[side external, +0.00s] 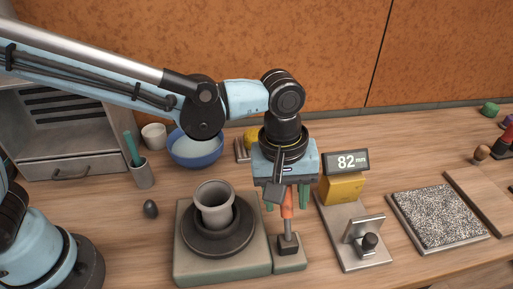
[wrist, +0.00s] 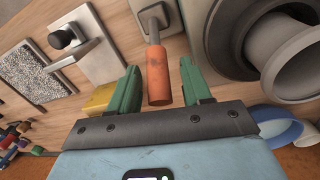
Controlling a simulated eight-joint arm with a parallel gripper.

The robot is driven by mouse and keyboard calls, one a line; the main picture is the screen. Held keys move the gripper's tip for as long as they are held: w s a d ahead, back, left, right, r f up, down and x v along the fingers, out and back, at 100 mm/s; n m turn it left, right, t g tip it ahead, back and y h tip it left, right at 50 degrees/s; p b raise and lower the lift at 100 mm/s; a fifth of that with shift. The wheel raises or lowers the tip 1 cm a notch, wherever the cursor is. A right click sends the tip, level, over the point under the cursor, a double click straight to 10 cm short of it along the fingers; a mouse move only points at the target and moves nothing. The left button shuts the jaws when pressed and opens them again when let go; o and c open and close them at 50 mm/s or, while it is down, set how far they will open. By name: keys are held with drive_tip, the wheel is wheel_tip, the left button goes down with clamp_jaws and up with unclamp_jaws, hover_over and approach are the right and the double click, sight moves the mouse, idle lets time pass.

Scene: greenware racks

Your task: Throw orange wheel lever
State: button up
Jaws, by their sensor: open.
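The orange lever handle (side external: 288,203) stands up from a small grey base (side external: 290,262) beside the potter's wheel (side external: 218,243). A grey pot (side external: 214,200) sits on the dark wheel head. My gripper (side external: 287,208) is above the lever, pointing down, with its green fingers open on either side of the orange grip. In the wrist view the orange grip (wrist: 158,80) lies between the two green fingers (wrist: 160,68), with gaps visible on both sides. The grip is not clamped. The lever looks close to upright in the side view.
A display reading 82 (side external: 347,162) on a yellow block (side external: 343,188) stands close right of my gripper. A metal stand with a black knob (side external: 369,243) is right. A blue bowl (side external: 197,150) is behind left. A speckled tray (side external: 437,215) lies far right.

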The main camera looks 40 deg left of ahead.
drive_tip(key=shift+c, duration=0.2)
clamp_jaws()
drive_tip(key=shift+w+a, duration=0.1)
drive_tip(key=shift+a, duration=0.05)
drive_tip(key=f+g+h, duration=0.1)
drive_tip(key=w+a+f+g+h, duration=0.1)
drive_tip(key=f+g+h, duration=0.1)
drive_tip(key=w+a+f+g+h, duration=0.1)
drive_tip(key=g+h, duration=0.1)
drive_tip(key=shift+f, duration=0.2)
drive_tip(key=shift+f+n+g+h, duration=0.3)
drive_tip(key=shift+f+g+h, duration=0.75)
drive_tip(key=shift+h, duration=0.25)
drive_tip(key=shift+r, duration=0.1)
